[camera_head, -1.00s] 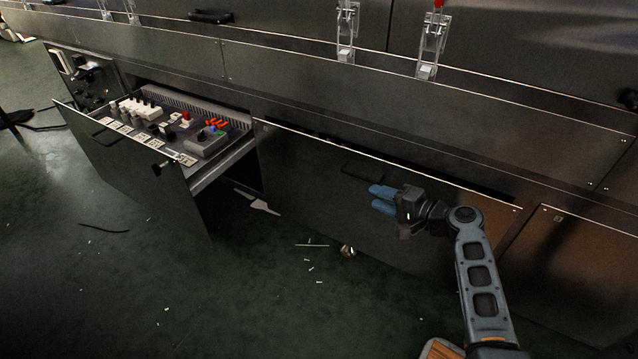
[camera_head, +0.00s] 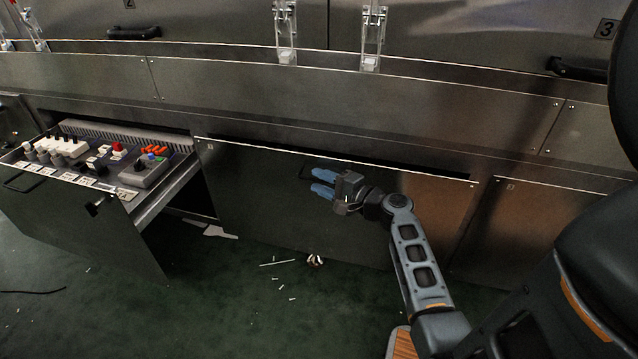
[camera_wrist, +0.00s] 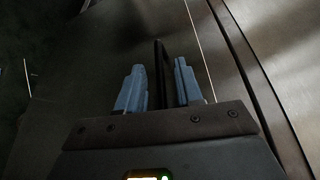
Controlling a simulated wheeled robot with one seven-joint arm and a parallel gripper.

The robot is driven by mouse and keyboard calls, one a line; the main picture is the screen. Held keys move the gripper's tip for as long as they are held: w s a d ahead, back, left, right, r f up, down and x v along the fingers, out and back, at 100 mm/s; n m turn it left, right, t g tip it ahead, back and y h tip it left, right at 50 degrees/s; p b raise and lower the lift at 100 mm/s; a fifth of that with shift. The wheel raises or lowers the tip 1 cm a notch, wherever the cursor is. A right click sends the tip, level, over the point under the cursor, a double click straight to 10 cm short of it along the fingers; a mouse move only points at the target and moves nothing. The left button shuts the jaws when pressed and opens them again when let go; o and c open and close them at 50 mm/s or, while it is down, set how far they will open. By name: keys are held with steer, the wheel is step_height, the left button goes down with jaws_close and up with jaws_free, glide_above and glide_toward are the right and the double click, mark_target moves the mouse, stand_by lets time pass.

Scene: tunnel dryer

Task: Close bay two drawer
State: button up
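The middle drawer front (camera_head: 260,215) is a dark steel panel. A dark gap along its top edge shows that it stands slightly out from the cabinet. Its dark handle (camera_head: 304,173) is partly hidden behind my gripper (camera_head: 322,183). My gripper's two blue fingers are in front of the panel at the handle. In the wrist view the dark handle bar (camera_wrist: 163,75) lies between the fingers, with visible space on both sides. My gripper (camera_wrist: 160,88) is open around it. I cannot tell which drawer belongs to bay two; a "2" label (camera_head: 130,4) is at the upper left.
At left another drawer (camera_head: 95,215) stands far out, with switches and knobs (camera_head: 90,155) inside. A "3" label (camera_head: 607,28) is at the upper right. Clear latches (camera_head: 373,38) hang above the ledge. Small scraps (camera_head: 280,288) lie on the green floor, which is otherwise largely open.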

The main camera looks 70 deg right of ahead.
steer(key=shift+w+d, duration=0.15)
steer(key=shift+w, duration=0.25)
steer(key=shift+c, duration=0.3)
jaws_close()
steer(key=shift+d, duration=0.1)
